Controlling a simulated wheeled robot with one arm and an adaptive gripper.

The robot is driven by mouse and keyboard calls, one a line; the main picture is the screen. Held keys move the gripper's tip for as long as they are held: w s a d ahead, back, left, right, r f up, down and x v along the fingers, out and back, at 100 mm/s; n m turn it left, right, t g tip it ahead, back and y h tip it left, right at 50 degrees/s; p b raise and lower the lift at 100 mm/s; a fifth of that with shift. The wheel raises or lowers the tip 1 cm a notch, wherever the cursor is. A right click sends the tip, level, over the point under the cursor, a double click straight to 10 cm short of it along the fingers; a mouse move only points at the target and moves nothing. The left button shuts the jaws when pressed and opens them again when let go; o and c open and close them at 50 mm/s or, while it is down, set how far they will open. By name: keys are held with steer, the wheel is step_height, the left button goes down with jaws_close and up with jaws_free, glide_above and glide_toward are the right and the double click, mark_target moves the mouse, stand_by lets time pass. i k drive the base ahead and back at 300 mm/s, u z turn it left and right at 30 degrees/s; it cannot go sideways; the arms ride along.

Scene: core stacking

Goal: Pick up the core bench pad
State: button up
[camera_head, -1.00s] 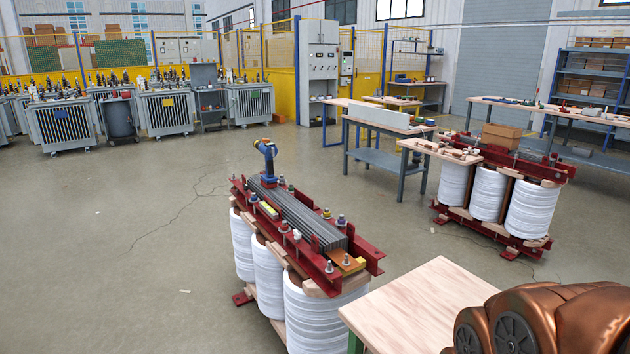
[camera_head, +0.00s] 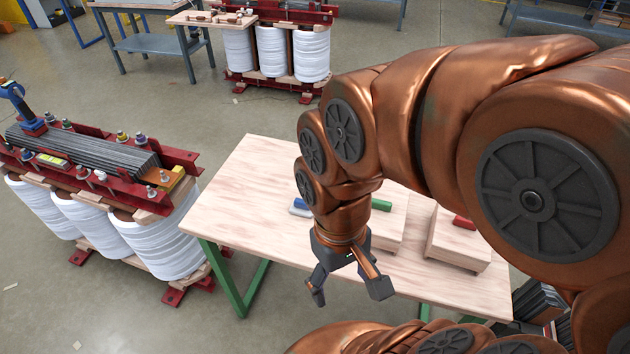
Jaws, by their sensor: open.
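A wooden workbench (camera_head: 240,200) with green legs stands in the middle of the head view. A pale wooden block (camera_head: 460,246) with a red piece (camera_head: 463,222) on top sits on its right part. Another pale wooden block (camera_head: 392,232) is beside it, partly hidden by my arm, with a green piece (camera_head: 381,204) showing at its back. I cannot tell which of these is the core bench pad. My gripper (camera_head: 348,292) points down, open and empty, over the near edge of the bench, in front of the left block.
A transformer core (camera_head: 90,152) with white coils and red clamps stands left of the bench. A second core (camera_head: 270,52) stands behind. Small blue and white pieces (camera_head: 300,208) lie left of my wrist. The bench's left part is bare.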

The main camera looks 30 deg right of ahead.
mark_target(298, 207)
steer(key=z, duration=0.45)
steer(key=k, duration=1.1)
steer(key=u, duration=1.45)
steer(key=i, duration=1.3)
steer(key=z, duration=0.75)
steer(key=i, duration=0.5)
steer(key=z, duration=0.55)
